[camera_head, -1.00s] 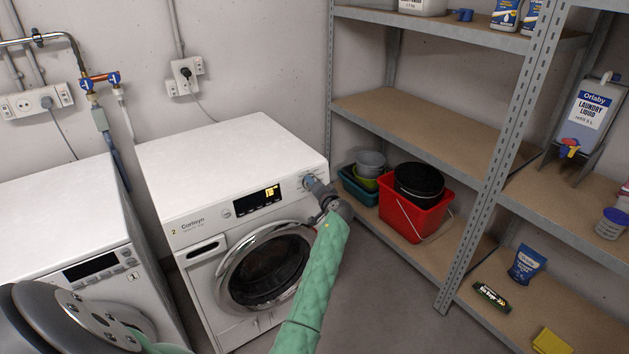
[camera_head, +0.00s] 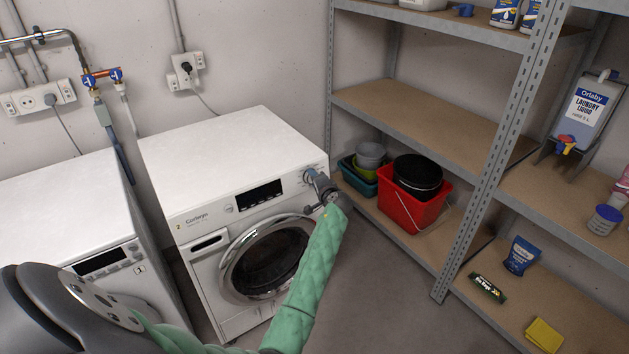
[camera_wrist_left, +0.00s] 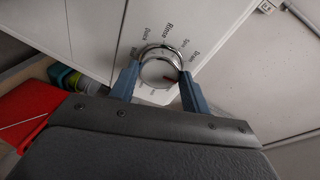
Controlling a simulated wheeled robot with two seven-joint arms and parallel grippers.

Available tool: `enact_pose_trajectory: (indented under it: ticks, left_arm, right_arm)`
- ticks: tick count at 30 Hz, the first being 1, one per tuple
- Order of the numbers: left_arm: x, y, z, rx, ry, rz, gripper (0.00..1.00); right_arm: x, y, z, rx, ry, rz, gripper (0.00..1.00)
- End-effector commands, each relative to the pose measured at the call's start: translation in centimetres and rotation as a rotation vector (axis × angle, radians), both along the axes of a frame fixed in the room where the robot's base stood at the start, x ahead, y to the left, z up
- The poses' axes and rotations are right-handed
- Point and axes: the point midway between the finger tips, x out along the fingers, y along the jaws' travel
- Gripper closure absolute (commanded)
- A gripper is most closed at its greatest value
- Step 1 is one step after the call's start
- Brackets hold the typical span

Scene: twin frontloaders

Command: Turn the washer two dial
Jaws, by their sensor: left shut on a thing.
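Washer two (camera_head: 215,170) is the white front-loader in the middle of the head view, with its display (camera_head: 259,193) dark and its round door shut. My left gripper (camera_head: 312,177) is at the panel's right end. Its blue-grey fingers (camera_wrist_left: 158,85) are shut on the dial from both sides. My right gripper is not in view.
Another white washer (camera_head: 55,205) stands close on the left. A metal shelf unit (camera_head: 430,120) stands to the right, with a red bucket (camera_head: 408,212) on its low shelf near my left forearm. Some bare floor lies between washer two and the shelves.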

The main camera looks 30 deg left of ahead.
Motion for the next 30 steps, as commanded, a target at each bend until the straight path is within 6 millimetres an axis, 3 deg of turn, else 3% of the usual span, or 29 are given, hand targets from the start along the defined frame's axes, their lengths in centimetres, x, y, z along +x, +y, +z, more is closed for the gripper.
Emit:
enact_pose_trajectory:
  ticks: [7,8,10,11,23,27,30]
  left_arm:
    - [0.1,-0.1,-0.1,-0.001,-0.001,-0.002,0.76]
    - [0.1,-0.1,-0.1,-0.001,-0.001,-0.003,0.47]
    - [0.1,-0.1,0.0,-0.001,-0.001,-0.002,0.34]
    - [0.1,-0.1,0.0,-0.001,-0.001,-0.002,0.31]
    - [-0.4,-0.8,0.0,-0.002,-0.002,-0.002,0.31]
    - [-1.5,-2.4,0.3,-0.002,-0.002,-0.003,0.31]
    - [-2.3,-3.7,0.5,-0.003,-0.002,-0.002,0.31]
  right_arm:
    - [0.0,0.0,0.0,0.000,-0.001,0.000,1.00]
    - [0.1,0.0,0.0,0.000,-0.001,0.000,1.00]
    - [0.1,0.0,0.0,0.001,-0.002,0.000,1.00]
    - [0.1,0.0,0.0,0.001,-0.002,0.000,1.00]
    - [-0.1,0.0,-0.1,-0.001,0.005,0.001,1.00]
    - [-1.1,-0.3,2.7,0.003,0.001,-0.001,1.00]
    - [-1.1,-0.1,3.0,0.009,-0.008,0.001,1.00]
